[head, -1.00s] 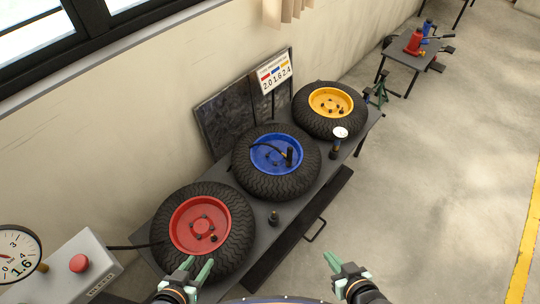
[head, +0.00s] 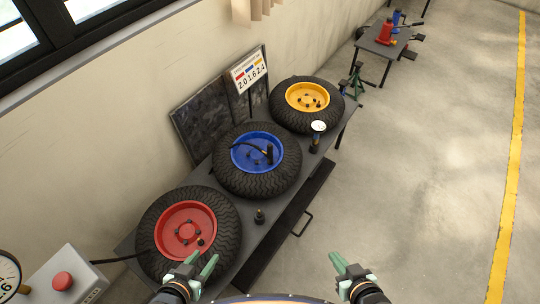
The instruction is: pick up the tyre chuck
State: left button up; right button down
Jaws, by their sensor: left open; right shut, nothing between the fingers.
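The tyre chuck (head: 269,154) looks like the small black upright piece on the blue rim of the middle tyre (head: 285,178). A dark hose runs left from it across the rim. My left gripper (head: 203,258) is open and empty, in front of the red-rimmed tyre (head: 153,238) in the picture. My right gripper (head: 337,257) is shut and empty, over the floor to the right of the bench. Both are well apart from the chuck.
A yellow-rimmed tyre (head: 282,122) lies at the far end of the dark bench (head: 230,206). A round gauge (head: 318,126) and a small dark fitting (head: 259,217) stand along its edge. A grey box with a red button (head: 62,281) is at lower left.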

aim_at(269, 154)
jog(key=i+l, duration=0.15)
jog(key=l, duration=0.2)
jog(key=i+l+u, duration=0.1)
jog(key=l, duration=0.3)
jog(key=i+l, duration=0.2)
jog(key=l, duration=0.2)
jog(key=i+l+u, duration=0.1)
jog(key=i+l, duration=0.3)
jog(key=i, duration=0.15)
